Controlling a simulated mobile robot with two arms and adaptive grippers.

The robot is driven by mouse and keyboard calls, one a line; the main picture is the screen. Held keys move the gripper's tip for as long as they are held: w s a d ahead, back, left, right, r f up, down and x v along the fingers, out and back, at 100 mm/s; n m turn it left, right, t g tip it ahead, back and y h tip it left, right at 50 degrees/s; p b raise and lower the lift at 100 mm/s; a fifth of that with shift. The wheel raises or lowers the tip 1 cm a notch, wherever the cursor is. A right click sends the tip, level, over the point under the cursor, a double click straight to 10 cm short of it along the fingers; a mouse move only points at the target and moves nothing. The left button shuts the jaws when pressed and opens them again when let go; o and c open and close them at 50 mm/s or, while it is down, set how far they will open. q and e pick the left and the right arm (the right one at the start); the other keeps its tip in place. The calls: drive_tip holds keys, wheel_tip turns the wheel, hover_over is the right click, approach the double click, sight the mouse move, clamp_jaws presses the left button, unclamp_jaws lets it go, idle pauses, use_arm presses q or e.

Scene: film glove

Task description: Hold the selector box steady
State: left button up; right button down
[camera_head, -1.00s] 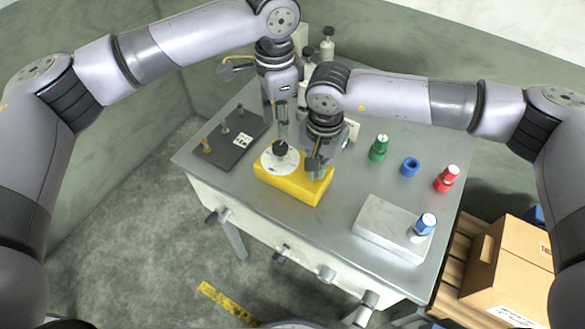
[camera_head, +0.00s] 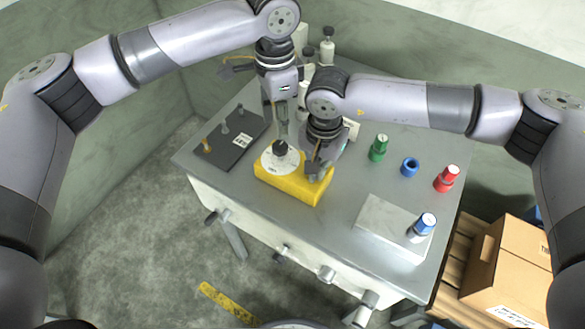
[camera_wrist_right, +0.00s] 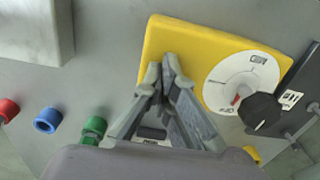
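The selector box (camera_head: 290,182) is yellow and lies flat on the grey table. It carries a white dial (camera_head: 278,163) with a black knob (camera_head: 279,147). In the right wrist view the box (camera_wrist_right: 195,48), dial and knob (camera_wrist_right: 262,112) show clearly, with a red mark beside the knob. My right gripper (camera_head: 314,170) points down at the box's right end. In the wrist view its fingers (camera_wrist_right: 162,68) are together with their tips over the yellow top; contact is hard to judge. My left gripper (camera_head: 281,128) points down just above the knob; its finger opening is unclear.
A dark plate with pegs (camera_head: 228,140) lies left of the box. Green (camera_head: 379,148), blue (camera_head: 410,167) and red (camera_head: 447,179) parts stand to the right. A pale block (camera_head: 385,232) with a blue-topped part (camera_head: 424,226) is at front right.

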sight(280, 146)
use_arm(q)
drive_tip(key=shift+o, duration=0.2)
drive_tip(key=shift+s, duration=0.1)
idle(0.8)
drive_tip(key=shift+o, duration=1.9)
drive_tip(key=shift+r+n, duration=0.4)
drive_tip(key=shift+n, duration=0.5)
wheel_tip(280, 146, down, 8)
drive_tip(key=n, duration=0.8)
drive_tip(key=shift+f, duration=0.1)
drive_tip(key=shift+c, duration=0.3)
drive_tip(key=c, duration=1.1)
